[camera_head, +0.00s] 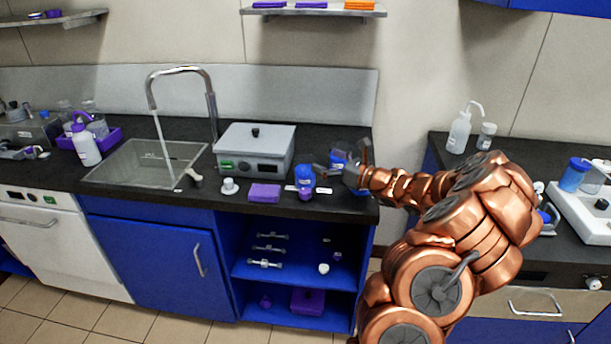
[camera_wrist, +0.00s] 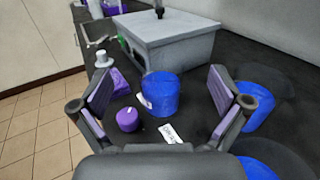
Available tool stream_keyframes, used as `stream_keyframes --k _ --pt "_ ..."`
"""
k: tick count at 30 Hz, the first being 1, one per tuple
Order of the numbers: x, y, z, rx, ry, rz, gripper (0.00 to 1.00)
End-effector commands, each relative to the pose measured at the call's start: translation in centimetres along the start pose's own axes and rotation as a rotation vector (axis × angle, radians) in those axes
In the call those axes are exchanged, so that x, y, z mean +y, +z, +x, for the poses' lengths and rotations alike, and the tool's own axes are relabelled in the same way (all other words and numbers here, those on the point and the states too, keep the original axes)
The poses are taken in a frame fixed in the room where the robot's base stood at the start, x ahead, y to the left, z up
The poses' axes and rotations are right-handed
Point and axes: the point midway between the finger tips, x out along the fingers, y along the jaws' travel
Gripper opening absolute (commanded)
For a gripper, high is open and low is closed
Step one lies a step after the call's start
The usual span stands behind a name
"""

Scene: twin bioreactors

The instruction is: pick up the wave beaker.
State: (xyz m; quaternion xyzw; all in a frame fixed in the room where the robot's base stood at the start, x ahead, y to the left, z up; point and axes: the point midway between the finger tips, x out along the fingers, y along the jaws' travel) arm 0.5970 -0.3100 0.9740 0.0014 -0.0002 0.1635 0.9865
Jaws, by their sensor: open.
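A blue cylindrical beaker (camera_head: 304,178), which I take for the wave beaker, stands upright near the counter's front edge. It also shows in the wrist view (camera_wrist: 160,96), with a small white label on its left side. My gripper (camera_head: 340,170) reaches in from the right, low over the counter. In the wrist view my gripper (camera_wrist: 160,82) is open, its purple-padded fingers spread to either side of the beaker. The beaker appears ahead between the fingers, and I see no contact. A second blue container (camera_wrist: 256,108) stands outside the right finger, partly hidden by it.
A small purple cap-like piece (camera_wrist: 127,119) and a white label (camera_wrist: 172,134) lie in front of the beaker. A grey box device (camera_head: 254,150) stands behind, with a purple pad (camera_head: 264,193) in front of it. The sink (camera_head: 145,163) is at left. Another blue object shows at the wrist view's bottom right.

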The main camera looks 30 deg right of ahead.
Motion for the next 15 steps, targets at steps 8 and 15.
stream_keyframes --k 8,15 --pt "0.1 -3.8 0.0 0.004 0.0 0.003 1.0" --pt "0.1 -6.3 0.2 0.003 0.003 0.0 1.0"
